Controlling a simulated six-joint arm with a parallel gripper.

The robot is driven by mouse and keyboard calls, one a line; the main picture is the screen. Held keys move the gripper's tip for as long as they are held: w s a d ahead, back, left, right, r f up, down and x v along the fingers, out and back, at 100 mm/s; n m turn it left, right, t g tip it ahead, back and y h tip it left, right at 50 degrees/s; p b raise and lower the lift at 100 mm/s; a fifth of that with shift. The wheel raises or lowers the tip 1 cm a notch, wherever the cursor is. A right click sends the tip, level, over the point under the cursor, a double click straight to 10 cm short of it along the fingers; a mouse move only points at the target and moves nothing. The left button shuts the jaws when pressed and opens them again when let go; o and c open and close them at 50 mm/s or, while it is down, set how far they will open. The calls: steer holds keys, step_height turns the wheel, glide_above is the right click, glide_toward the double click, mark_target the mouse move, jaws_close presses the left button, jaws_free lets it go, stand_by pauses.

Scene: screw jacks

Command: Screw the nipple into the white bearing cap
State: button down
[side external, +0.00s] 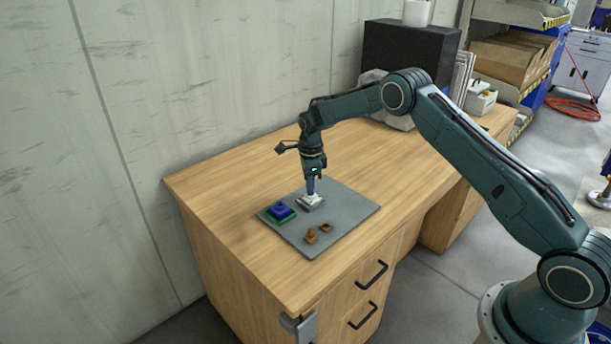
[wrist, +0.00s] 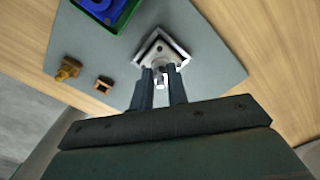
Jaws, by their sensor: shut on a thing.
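The white bearing cap (side external: 310,202) is a pale, square-based block on the grey mat. In the wrist view it lies just beyond my fingertips, its square rim (wrist: 147,49) turned cornerwise. My gripper (side external: 311,192) points straight down over the cap, with its fingertips at or just above the middle of it. In the wrist view my gripper (wrist: 163,75) is shut on a small, light metallic piece, taken to be the nipple (wrist: 160,80). The fingers hide most of the nipple. I cannot tell how far it sits in the cap.
The grey mat (side external: 345,212) lies on a wooden desk (side external: 235,190). Left of the cap is a blue part (side external: 281,209) in a green tray (side external: 267,215). In front are a brown block with a brass-coloured top (side external: 310,236) and a small brown holed block (side external: 326,227). The mat's right side is clear.

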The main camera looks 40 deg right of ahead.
steer(key=m, duration=0.4)
steer(key=shift+s+f+m, duration=0.3)
steer(key=c, duration=1.5)
jaws_free()
steer(key=shift+r, duration=0.1)
steer(key=shift+w, duration=0.15)
